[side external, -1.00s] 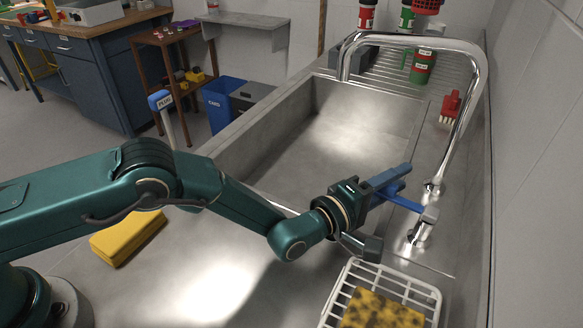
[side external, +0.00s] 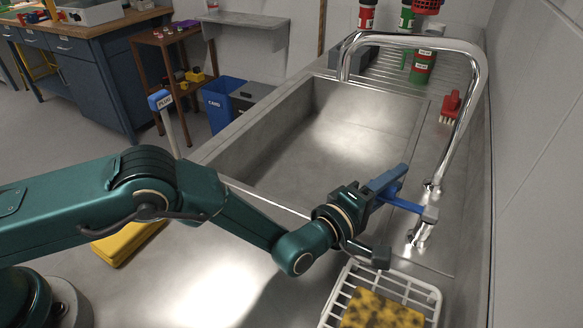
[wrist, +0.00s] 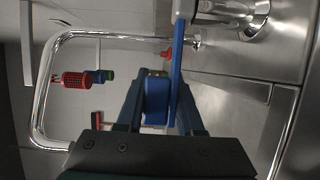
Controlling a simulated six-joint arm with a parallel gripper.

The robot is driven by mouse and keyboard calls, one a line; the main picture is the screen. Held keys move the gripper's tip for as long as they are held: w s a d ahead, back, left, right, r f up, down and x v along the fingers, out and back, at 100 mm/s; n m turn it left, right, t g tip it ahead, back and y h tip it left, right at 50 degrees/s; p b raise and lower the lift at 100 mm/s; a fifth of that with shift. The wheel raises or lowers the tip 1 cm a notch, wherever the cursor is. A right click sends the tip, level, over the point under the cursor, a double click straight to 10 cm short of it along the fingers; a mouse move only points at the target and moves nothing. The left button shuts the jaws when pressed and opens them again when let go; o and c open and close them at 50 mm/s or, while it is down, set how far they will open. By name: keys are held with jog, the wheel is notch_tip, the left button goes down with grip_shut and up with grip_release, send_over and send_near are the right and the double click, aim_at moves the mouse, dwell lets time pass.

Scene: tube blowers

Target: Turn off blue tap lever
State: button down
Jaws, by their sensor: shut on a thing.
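The blue tap lever (side external: 408,205) sticks out from the chrome tap base (side external: 420,235), roughly level, reaching left over the sink's near right corner. My gripper (side external: 387,184) is at the lever's free end, with its fingers around it. In the wrist view the lever (wrist: 178,65) runs up to the chrome tap body (wrist: 240,12). There my gripper (wrist: 163,100) is shut on the lever, with dark fingers on both sides. The fingers hide part of the lever's outer end.
The tall chrome spout (side external: 470,110) arches over the sink basin (side external: 320,130). A white wire rack (side external: 432,290) with a yellow-brown sponge (side external: 380,310) stands in front of the tap. A red brush (side external: 450,105) lies behind. A yellow block (side external: 125,245) sits left beneath my arm.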

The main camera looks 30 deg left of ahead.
jog(key=shift+r, duration=0.5)
jog(key=c, duration=0.7)
grip_release()
jog(key=shift+f, duration=0.2)
jog(key=shift+s, duration=0.15)
jog(key=shift+s+a, duration=0.1)
jog(key=shift+s, duration=0.1)
jog(key=shift+v, duration=2.25)
jog(key=shift+w, duration=0.1)
